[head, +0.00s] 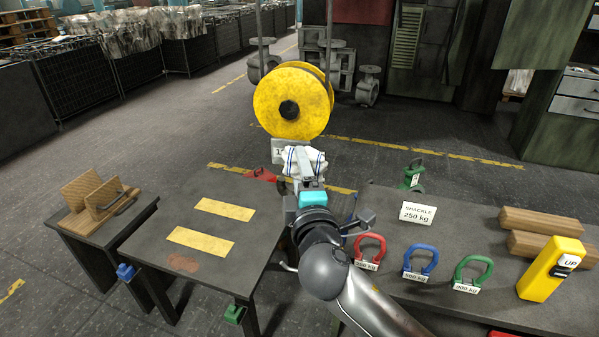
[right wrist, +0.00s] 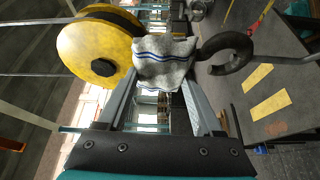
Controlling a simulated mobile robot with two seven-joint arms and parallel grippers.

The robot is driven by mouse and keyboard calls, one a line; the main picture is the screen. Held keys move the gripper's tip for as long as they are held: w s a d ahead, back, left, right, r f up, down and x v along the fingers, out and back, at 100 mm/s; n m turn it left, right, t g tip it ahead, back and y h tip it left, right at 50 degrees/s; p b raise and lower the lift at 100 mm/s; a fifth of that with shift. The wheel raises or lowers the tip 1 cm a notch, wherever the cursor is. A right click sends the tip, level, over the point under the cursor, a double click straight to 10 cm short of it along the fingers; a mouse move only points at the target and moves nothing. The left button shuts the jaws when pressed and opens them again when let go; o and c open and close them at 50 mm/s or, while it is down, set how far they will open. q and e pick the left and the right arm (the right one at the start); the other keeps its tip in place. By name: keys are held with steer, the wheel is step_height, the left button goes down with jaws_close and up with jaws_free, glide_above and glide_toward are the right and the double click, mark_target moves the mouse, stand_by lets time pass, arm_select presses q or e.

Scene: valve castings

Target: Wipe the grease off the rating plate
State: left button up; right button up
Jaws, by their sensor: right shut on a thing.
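My right gripper (head: 304,172) is shut on a white cloth (head: 308,158) with blue stripes, held up at the near side of the hoist block. In the right wrist view the cloth (right wrist: 165,65) bunches between the fingertips (right wrist: 160,88). A pale plate (head: 280,150) with a partly visible marking, apparently the rating plate, sits just under the yellow wheel (head: 293,100). The cloth and gripper cover its right part. I cannot tell whether cloth and plate touch. No grease can be made out on the visible part. My left gripper is not in view.
A dark hook (right wrist: 230,52) hangs beside the cloth. A table (head: 190,205) with yellow strips stands left. The right table (head: 460,215) holds red (head: 369,249), blue (head: 421,261) and green (head: 472,272) shackles, wooden bars (head: 541,221) and a yellow pendant (head: 549,270).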

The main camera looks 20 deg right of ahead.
mark_target(281, 152)
steer(key=shift+w+d, duration=0.5)
steer(key=shift+w, duration=0.4)
stand_by(0.5)
steer(key=shift+w+a, duration=0.45)
steer(key=shift+a, duration=0.45)
steer(key=shift+w+a, duration=0.45)
steer(key=shift+a, duration=0.4)
steer(key=shift+w, duration=0.15)
steer(key=shift+s+d+r+p, duration=0.1)
steer(key=shift+s+d+p, duration=0.3)
steer(key=shift+d, duration=0.6)
steer(key=shift+s+d+p, duration=0.3)
steer(key=shift+s+d, duration=0.2)
steer(key=shift+d, duration=0.45)
steer(key=shift+s+a, duration=0.25)
steer(key=shift+s, duration=0.35)
steer(key=shift+s+a+p, duration=0.2)
steer(key=shift+s+a, duration=0.45)
steer(key=shift+s, duration=0.35)
steer(key=shift+s+a+p, duration=0.15)
steer(key=shift+s+a, duration=0.5)
steer(key=shift+s, duration=0.35)
